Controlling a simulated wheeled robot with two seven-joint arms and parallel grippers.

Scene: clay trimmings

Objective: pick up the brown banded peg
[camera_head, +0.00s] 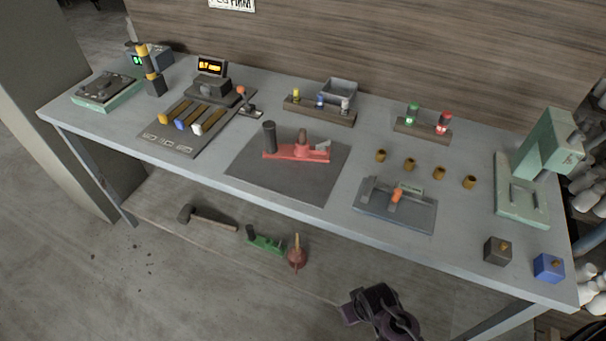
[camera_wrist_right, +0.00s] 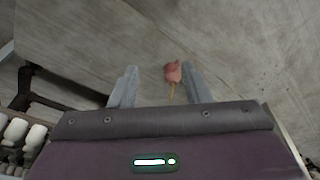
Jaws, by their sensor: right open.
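I cannot tell for sure which thing is the brown banded peg. Several short brown cylinders stand in a loose row on the table's right half; the leftmost brown cylinder (camera_head: 381,155) is near the racks, and the rightmost brown cylinder (camera_head: 469,182) is near the green press. Bands on them are too small to make out. My right gripper (camera_wrist_right: 160,88) is open and empty in the right wrist view, facing the floor. In the head view my purple right arm (camera_head: 380,312) is low, in front of the table's front edge, apart from the cylinders. My left gripper is not in view.
The grey table (camera_head: 245,190) holds a rack with yellow, blue and white banded pegs (camera_head: 320,108), a green-and-red rack (camera_head: 423,128), a grey fixture (camera_head: 395,205) and a green press (camera_head: 540,165). A reddish plunger-like thing (camera_head: 297,256) lies below, also in the wrist view (camera_wrist_right: 173,72).

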